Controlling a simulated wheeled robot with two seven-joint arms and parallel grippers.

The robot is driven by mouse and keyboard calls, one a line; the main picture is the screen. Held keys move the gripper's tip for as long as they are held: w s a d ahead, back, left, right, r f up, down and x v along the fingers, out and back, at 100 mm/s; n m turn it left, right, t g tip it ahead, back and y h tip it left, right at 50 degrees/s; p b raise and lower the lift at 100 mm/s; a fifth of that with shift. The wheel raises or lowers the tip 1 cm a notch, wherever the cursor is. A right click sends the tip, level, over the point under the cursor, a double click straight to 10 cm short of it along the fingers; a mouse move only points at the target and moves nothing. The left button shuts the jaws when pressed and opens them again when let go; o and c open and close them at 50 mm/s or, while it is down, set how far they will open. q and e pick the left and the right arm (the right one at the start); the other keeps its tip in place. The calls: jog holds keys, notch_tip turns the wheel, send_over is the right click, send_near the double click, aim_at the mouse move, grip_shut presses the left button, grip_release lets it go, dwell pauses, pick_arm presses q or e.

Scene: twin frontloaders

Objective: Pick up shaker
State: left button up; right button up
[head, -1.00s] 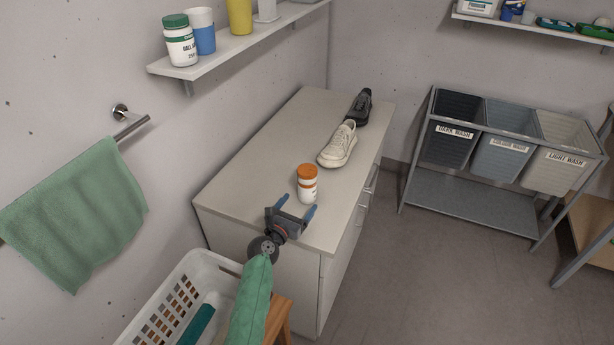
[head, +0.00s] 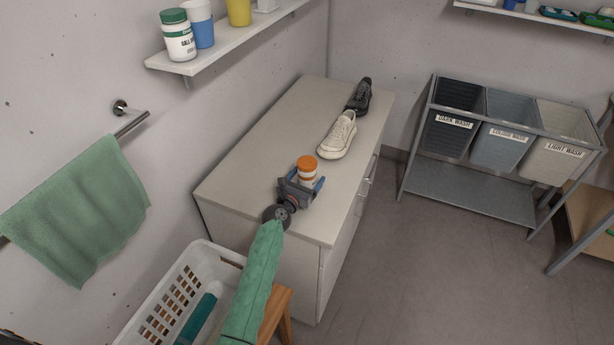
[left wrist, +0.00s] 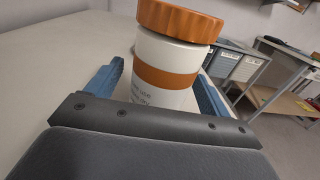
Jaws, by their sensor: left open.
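The shaker (head: 307,171), a white container with an orange lid and an orange band, stands upright on the pale cabinet top near its front end. In the left wrist view the shaker (left wrist: 168,65) fills the middle, between the two blue fingers. My left gripper (head: 301,182) is open, with one finger on each side of the shaker. I cannot tell whether either finger touches it. The shaker's lower part is hidden behind the gripper body. My right gripper is not in view.
A white shoe (head: 338,135) and a dark shoe (head: 359,95) stand farther back on the cabinet (head: 255,150). A white laundry basket (head: 170,290) is below at the front left. A wall shelf (head: 215,50) with containers hangs above left. Labelled hampers (head: 505,140) stand at right.

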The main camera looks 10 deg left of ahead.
pick_arm(q)
jog(key=shift+w, duration=0.25)
jog(key=shift+c, duration=0.4)
jog(key=c, duration=1)
jog(key=shift+c, duration=0.2)
jog(key=shift+r, duration=0.15)
